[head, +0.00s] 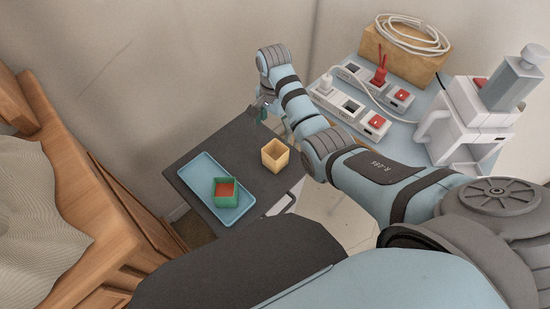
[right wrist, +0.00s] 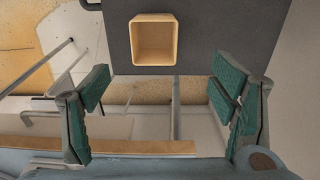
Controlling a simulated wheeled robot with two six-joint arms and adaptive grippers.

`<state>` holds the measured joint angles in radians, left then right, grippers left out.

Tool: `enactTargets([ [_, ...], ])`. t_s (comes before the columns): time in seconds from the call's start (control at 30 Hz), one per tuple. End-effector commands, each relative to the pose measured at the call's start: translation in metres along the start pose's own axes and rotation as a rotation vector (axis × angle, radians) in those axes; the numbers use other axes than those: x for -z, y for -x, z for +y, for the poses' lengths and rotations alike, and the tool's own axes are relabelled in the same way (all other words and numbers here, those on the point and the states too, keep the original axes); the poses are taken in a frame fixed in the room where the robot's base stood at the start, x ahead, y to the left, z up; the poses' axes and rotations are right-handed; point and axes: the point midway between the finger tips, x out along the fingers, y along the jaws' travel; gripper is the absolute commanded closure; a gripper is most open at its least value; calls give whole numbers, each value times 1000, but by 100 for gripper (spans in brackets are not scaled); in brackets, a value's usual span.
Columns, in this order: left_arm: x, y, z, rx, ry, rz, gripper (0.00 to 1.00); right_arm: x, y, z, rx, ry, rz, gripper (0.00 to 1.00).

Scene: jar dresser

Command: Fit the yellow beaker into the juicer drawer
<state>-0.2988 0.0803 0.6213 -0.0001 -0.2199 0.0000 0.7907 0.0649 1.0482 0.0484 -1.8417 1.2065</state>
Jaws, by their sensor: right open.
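The yellow beaker (head: 275,155), a square open cup, stands upright at the right edge of a dark grey tabletop (head: 190,152). It looks empty, and it also shows in the right wrist view (right wrist: 153,40) near the dark surface's edge. My right gripper (head: 264,108) is beyond the beaker in the head view. In the right wrist view its two green-padded fingers (right wrist: 160,92) are wide apart with nothing between them, and the beaker lies ahead of them. A white machine (head: 465,120), apparently the juicer, stands at the right; I cannot make out its drawer clearly. My left gripper is not in view.
A blue tray (head: 195,180) holds a green square cup (head: 225,197) with red inside. Power strips (head: 350,108) with cables and a box with coiled white cable (head: 398,50) lie near the machine. A wooden dresser (head: 75,185) stands left.

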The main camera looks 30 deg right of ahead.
Motion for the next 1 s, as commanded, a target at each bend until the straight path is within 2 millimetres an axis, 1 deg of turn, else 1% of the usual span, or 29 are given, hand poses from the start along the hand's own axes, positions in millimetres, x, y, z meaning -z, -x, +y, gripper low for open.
enactTargets([
  [0.03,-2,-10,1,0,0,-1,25,0,-20,1,-4,1,-1,22],
  [0.1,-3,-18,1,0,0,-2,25,0,-40,1,-3,2,-1,22],
  [0.2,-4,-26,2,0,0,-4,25,0,-62,1,-1,2,0,22],
  [0.37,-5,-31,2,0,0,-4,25,-1,-78,2,0,4,1,22],
  [0.5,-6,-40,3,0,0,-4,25,-4,-104,9,-1,4,0,22],
  [0.6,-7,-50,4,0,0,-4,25,-3,-122,9,1,4,1,22],
  [0.67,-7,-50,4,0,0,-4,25,-3,-124,9,2,4,1,22],
  [0.8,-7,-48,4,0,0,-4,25,-3,-122,8,2,4,2,22],
  [0.83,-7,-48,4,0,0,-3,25,-3,-122,8,2,4,2,23],
  [1.0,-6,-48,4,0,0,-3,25,-3,-122,9,2,4,2,50],
])
